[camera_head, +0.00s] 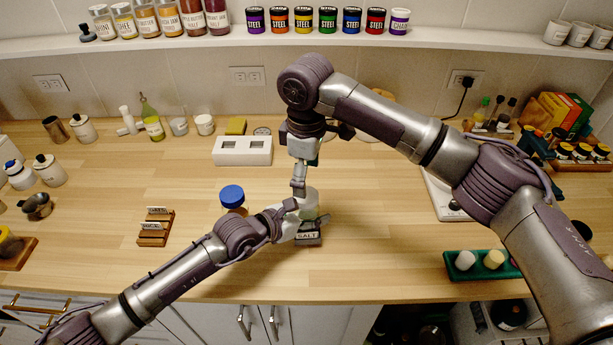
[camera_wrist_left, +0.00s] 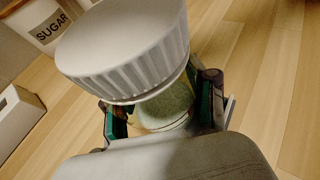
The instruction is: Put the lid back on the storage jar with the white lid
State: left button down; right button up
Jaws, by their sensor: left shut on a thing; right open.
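The storage jar (camera_head: 309,204), clear with pale green contents, stands near the middle of the counter, partly hidden by my grippers. My left gripper (camera_head: 291,208) is shut on the jar from the left. In the left wrist view its fingers (camera_wrist_left: 163,112) lie on both sides of the jar's body (camera_wrist_left: 170,104). The ribbed white lid (camera_wrist_left: 125,45) shows large above the jar in that view. Whether it is fully seated I cannot tell. My right gripper (camera_head: 299,188) points down just above and left of the jar, open.
A blue-lidded jar (camera_head: 232,197) stands close to my left wrist. A SALT label block (camera_head: 308,237) is in front of the jar. A white box (camera_head: 242,151) stands behind, a wooden label holder (camera_head: 155,228) at left.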

pick_arm(q)
jog(key=shift+w+d+r, duration=0.15)
jog(key=shift+r, duration=0.05)
pick_arm(e)
jog(key=shift+d+f, duration=0.1)
jog(key=shift+f, duration=0.05)
pick_arm(q)
jog(key=shift+r, duration=0.1)
pick_arm(e)
jog(key=shift+r, duration=0.3)
notch_tip(320, 180, up, 12)
jog(key=shift+f, duration=0.25)
pick_arm(q)
jog(key=shift+c, duration=1.3)
grip_release()
jog(key=v, duration=1.2)
